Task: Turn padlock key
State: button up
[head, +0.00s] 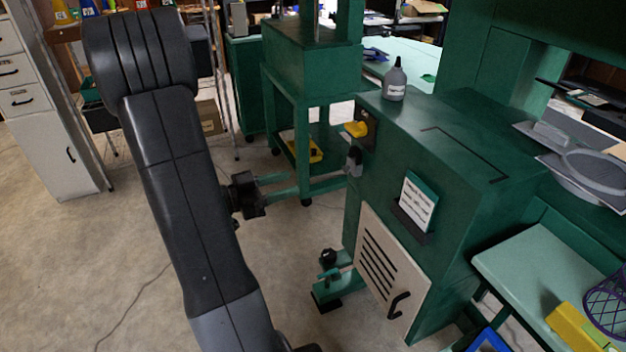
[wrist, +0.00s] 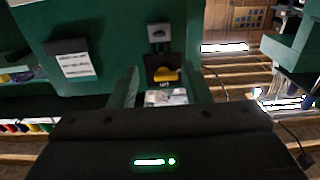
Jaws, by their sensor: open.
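The padlock (head: 353,160) is a small grey body on the side of the green cabinet, just below a yellow knob (head: 357,129). In the wrist view, which looks upside down, the padlock (wrist: 159,33) shows above the yellow knob (wrist: 166,75). I cannot make out a separate key. My gripper (head: 290,184) is open, with nothing seen between its green fingers. It is left of the padlock and a little lower in the head view, apart from the cabinet. In the wrist view its fingers (wrist: 163,82) frame the knob, with the padlock beyond.
A white card (head: 418,203) in a dark holder sits right of the padlock, above a beige vented panel (head: 390,275). A grey bottle (head: 395,80) stands on the cabinet top. A green stand (head: 312,100) is behind my gripper. Floor (head: 110,260) at left is mostly clear.

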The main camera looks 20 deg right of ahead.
aim_at(343, 169)
jog(key=d, duration=0.9)
jog(key=w+d, duration=0.1)
jog(key=d, duration=0.3)
jog(key=shift+d, duration=0.4)
grip_shut()
